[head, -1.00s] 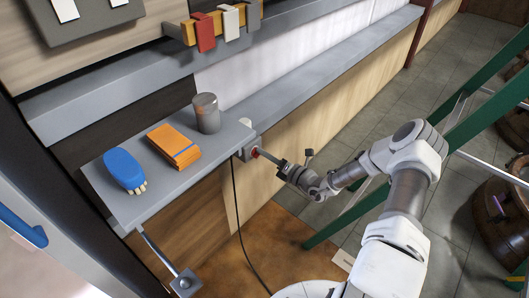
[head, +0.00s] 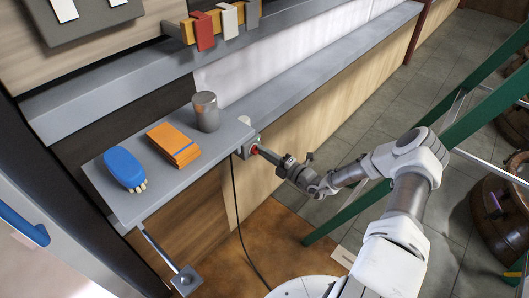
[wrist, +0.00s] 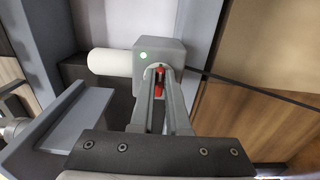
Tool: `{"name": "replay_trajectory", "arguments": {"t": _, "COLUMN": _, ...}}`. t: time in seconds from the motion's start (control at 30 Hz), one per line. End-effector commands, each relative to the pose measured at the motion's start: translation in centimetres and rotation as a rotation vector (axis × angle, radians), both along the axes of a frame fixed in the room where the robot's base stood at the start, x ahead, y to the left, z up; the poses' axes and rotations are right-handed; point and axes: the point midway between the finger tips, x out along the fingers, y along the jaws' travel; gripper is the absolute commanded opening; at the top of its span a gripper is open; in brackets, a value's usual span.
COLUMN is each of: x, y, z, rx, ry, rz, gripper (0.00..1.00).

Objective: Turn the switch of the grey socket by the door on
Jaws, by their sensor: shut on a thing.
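The grey socket (wrist: 172,57) is a box on the wall past the end of the grey shelf, with a green light lit at its upper left in the wrist view. It also shows in the head view (head: 243,150). Its red switch (wrist: 158,80) sits on the front face, between my fingertips. My gripper (wrist: 158,78) is shut on the red switch, reaching to the socket from the right in the head view (head: 262,153). The fingers partly hide the switch.
A black cable (head: 236,220) hangs below the socket. A green frame (head: 470,117) stands at the right.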

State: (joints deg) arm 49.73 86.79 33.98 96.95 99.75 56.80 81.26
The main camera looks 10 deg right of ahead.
Motion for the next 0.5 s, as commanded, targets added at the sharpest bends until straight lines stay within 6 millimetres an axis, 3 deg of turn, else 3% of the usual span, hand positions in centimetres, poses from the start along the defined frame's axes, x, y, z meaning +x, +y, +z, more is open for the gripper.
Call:
{"name": "replay_trajectory", "arguments": {"t": 0.4, "x": -0.04, "y": -0.02, "z": -0.05, "rx": 0.003, "ry": 0.004, "rz": 0.000, "gripper": 0.00}}
{"name": "replay_trajectory", "arguments": {"t": 0.43, "x": -0.04, "y": -0.02, "z": -0.06, "rx": 0.003, "ry": 0.004, "rz": 0.000, "gripper": 0.19}}
{"name": "replay_trajectory", "arguments": {"t": 0.5, "x": -0.04, "y": -0.02, "z": -0.05, "rx": 0.003, "ry": 0.004, "rz": 0.000, "gripper": 0.32}}
